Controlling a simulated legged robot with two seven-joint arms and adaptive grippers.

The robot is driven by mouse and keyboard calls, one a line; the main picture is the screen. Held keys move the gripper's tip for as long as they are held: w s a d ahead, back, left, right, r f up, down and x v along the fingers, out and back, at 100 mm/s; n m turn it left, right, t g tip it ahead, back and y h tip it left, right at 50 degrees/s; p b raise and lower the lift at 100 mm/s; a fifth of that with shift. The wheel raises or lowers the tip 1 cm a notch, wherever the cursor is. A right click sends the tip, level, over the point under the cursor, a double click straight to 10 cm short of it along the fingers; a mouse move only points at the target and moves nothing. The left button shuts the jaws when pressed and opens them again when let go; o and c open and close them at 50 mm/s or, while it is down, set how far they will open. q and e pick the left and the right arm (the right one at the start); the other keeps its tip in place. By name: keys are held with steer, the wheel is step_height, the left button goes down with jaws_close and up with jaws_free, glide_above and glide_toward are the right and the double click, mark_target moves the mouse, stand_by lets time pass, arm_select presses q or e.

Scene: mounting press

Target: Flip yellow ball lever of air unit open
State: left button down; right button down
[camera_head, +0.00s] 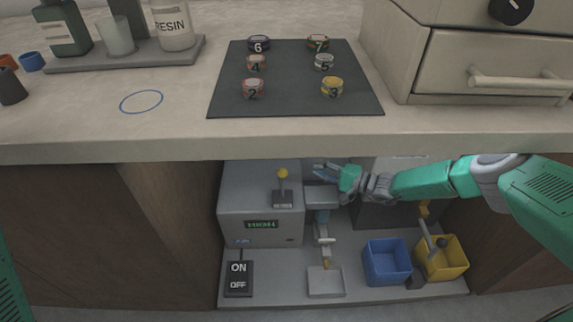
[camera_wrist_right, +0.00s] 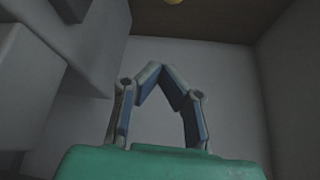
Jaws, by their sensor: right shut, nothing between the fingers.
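The air unit (camera_head: 262,212) is a grey box inside the open cabinet under the counter, with a small green display on its front. Its lever ends in a yellow ball (camera_head: 283,173) and stands upright from a dark bracket on the box. My right gripper (camera_head: 318,170) is to the right of the ball, apart from it, with its arm reaching in from the right. In the right wrist view the fingers (camera_wrist_right: 161,70) are shut tip to tip, with nothing held. My left gripper is out of view.
The counter edge (camera_head: 290,146) runs just above the cabinet opening. A grey stand (camera_head: 323,222) is right of the unit. An ON/OFF switch (camera_head: 238,278), a blue bin (camera_head: 386,262) and a yellow bin (camera_head: 455,262) stand on the cabinet floor.

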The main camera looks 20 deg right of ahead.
mark_target(282, 184)
steer(key=w+a+b, duration=0.3)
steer(key=a+b, duration=0.1)
steer(key=a, duration=0.4)
steer(key=shift+w+a+b, duration=0.25)
steer(key=shift+a+b, duration=0.1)
steer(key=shift+a, duration=0.05)
stand_by(0.4)
stand_by(0.3)
